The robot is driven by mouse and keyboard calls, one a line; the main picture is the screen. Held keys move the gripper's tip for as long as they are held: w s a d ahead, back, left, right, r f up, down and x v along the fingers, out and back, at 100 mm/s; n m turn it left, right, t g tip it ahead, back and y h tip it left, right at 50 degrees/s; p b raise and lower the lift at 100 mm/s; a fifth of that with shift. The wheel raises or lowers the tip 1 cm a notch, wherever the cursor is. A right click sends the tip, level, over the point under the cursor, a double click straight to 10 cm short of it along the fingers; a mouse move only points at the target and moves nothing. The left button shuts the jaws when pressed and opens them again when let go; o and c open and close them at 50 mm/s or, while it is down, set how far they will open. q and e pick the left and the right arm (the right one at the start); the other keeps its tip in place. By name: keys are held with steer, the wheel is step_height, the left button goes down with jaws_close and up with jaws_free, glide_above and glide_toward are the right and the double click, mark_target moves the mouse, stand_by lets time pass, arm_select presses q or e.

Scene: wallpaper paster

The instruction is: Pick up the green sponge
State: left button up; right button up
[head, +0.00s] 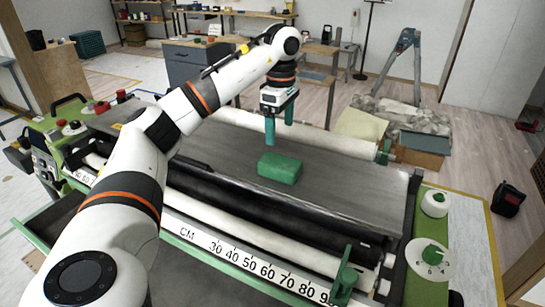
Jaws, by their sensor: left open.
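The green sponge (279,168) is a block lying on the dark flat top of the wallpaper paster (350,190), in the middle of the head view. My left gripper (279,142) points down just behind and above the sponge. Its two green fingers are apart, with nothing between them. The fingertips appear close to the sponge's far side, but I cannot tell the exact gap. My right gripper is not in view.
White rollers and a centimetre scale (250,262) run along the machine's front. A green clamp (343,278) stands at its front right. A cardboard box (422,155) stands on the floor behind. The machine's top around the sponge is clear.

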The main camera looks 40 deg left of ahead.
arm_select(q)
glide_above(281, 161)
step_height(281, 161, down, 5)
steer(key=shift+s+d+f, duration=0.1)
steer(key=shift+s, duration=0.05)
steer(key=shift+f, duration=0.65)
step_height(281, 161, down, 4)
steer(key=shift+r+p, duration=0.25)
steer(key=shift+p, duration=0.4)
steer(key=shift+f, duration=0.55)
steer(key=shift+c, duration=1.3)
steer(key=shift+r, duration=0.1)
steer(key=c, duration=0.8)
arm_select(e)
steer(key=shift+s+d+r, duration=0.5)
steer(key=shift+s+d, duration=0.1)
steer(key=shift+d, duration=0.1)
arm_select(q)
step_height(281, 161, up, 10)
steer(key=shift+f+b, duration=0.2)
steer(key=shift+b, duration=0.2)
steer(key=shift+r, duration=0.2)
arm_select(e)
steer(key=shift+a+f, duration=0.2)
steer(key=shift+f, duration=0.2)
